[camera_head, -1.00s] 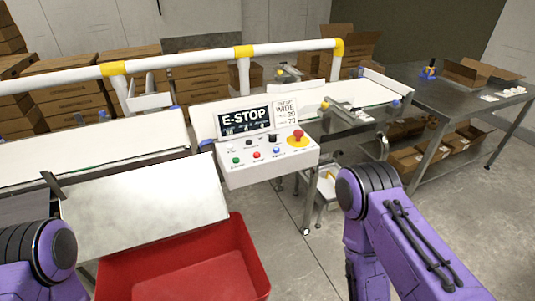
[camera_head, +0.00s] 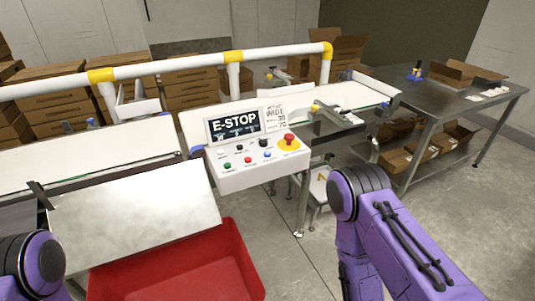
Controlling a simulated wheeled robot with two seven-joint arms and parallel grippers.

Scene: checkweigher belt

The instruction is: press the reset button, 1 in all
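The control box (camera_head: 240,178) stands at the front of the belt, with a dark display (camera_head: 233,124) reading E-STOP and a paper label beside it. Its sloped panel carries a green button (camera_head: 227,166), a red button (camera_head: 248,160), a blue button (camera_head: 267,155), two dark knobs and a large red mushroom button (camera_head: 289,138) on a yellow base. The lettering by the buttons is too small to read, so I cannot tell which one is reset. Purple arm links of mine show at the lower left and lower right. Neither gripper is in view.
A red bin (camera_head: 180,268) stands below a sloped metal plate (camera_head: 135,212) left of the box. A white guard rail (camera_head: 170,67) with yellow joints runs behind. A metal table (camera_head: 440,100) with open cartons is at the right. The floor right of the box is partly open.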

